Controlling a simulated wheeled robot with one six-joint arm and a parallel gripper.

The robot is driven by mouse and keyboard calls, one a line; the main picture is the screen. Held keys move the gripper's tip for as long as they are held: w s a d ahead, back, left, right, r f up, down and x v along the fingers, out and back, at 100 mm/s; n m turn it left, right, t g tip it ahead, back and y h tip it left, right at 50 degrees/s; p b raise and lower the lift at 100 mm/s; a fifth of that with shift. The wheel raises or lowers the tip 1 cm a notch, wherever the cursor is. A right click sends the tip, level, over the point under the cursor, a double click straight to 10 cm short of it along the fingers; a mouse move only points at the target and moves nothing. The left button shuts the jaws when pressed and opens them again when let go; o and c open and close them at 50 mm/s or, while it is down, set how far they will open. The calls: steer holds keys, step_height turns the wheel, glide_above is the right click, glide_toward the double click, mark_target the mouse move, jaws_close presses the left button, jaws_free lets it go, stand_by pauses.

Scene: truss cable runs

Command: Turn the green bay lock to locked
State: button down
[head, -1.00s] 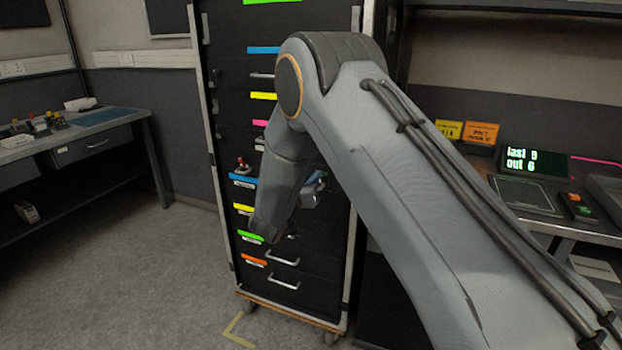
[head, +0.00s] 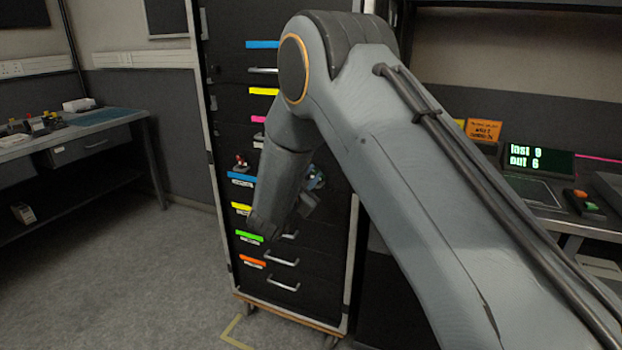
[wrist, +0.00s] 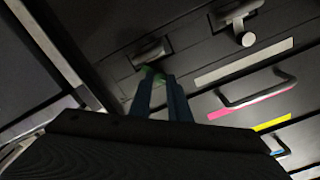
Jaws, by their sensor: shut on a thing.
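The black cabinet (head: 225,110) with coloured label strips stands ahead in the head view, behind my arm. My gripper (wrist: 160,80) shows in the wrist view as two dark blue fingers close together, reaching to the cabinet front. It is shut on a small green piece at the fingertips, which looks like the green bay lock (wrist: 149,72). A grey handle-like part (wrist: 150,53) sits just beyond it. The fingers hide most of the lock, so I cannot tell which way it is turned. In the head view my arm hides the gripper tips.
In the wrist view, a drawer handle (wrist: 258,92) and a pink strip (wrist: 219,114) are to the right. In the head view, a workbench (head: 95,128) stands left and a desk with a display (head: 538,158) right. Open floor (head: 130,270) lies at the left front.

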steer(key=m+b, duration=0.1)
steer(key=m, duration=0.2)
steer(key=shift+f+m+b, duration=0.1)
steer(key=shift+m+b, duration=0.3)
steer(key=m+b, duration=0.2)
steer(key=m, duration=0.2)
steer(key=shift+m, duration=0.3)
steer(key=c, duration=1.7)
jaws_free()
steer(key=shift+a, duration=0.1)
steer(key=shift+o, duration=0.2)
steer(key=v, duration=0.7)
steer(key=shift+s+b, duration=0.3)
steer(key=shift+s, duration=0.1)
